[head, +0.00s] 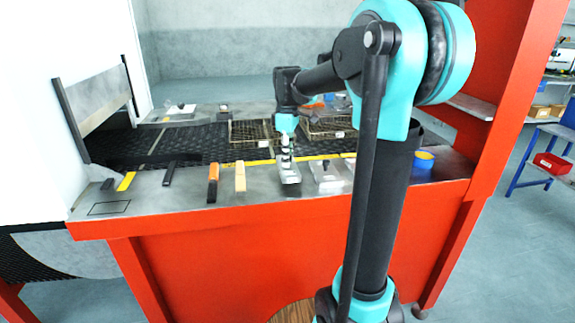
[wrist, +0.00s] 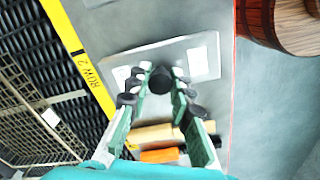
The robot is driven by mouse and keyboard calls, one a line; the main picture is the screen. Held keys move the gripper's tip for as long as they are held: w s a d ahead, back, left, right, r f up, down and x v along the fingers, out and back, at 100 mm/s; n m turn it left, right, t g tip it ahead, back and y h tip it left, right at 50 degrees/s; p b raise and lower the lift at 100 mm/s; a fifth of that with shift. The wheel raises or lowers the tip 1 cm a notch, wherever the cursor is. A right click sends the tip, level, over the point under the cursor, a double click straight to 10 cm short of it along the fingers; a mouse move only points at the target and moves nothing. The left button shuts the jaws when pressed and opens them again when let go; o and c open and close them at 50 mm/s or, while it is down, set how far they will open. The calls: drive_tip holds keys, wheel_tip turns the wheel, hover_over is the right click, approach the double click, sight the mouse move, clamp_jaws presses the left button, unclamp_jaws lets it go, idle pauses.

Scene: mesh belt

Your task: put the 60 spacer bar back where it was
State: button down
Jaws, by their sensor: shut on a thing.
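My gripper (head: 286,150) points down over the front ledge of the belt table. In the wrist view its fingers (wrist: 161,92) close around a dark round knob (wrist: 160,80). Behind the knob is a flat grey plate (wrist: 150,55) with pale patches near its ends; I take the gripped piece to be the 60 spacer bar, but no number is readable. In the head view a narrow grey metal piece (head: 289,178) lies right below the fingers. A similar grey plate (head: 328,183) is just to its right. I cannot tell whether the held piece touches the ledge.
A wooden block (head: 240,178), an orange-and-black tool (head: 213,183) and a black tool (head: 169,173) lie to the left on the ledge. Wire baskets (head: 250,133) stand on the mesh belt behind. A black outlined rectangle (head: 109,208) at the far left is empty. A blue-and-yellow container (head: 424,160) is right.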

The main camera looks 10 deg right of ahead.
drive_tip(key=shift+f, duration=1.45)
drive_tip(key=c, duration=1.3)
unclamp_jaws()
drive_tip(key=shift+f, duration=0.1)
drive_tip(key=shift+c, duration=0.2)
wheel_tip(320, 180, up, 12)
drive_tip(key=shift+r, duration=0.15)
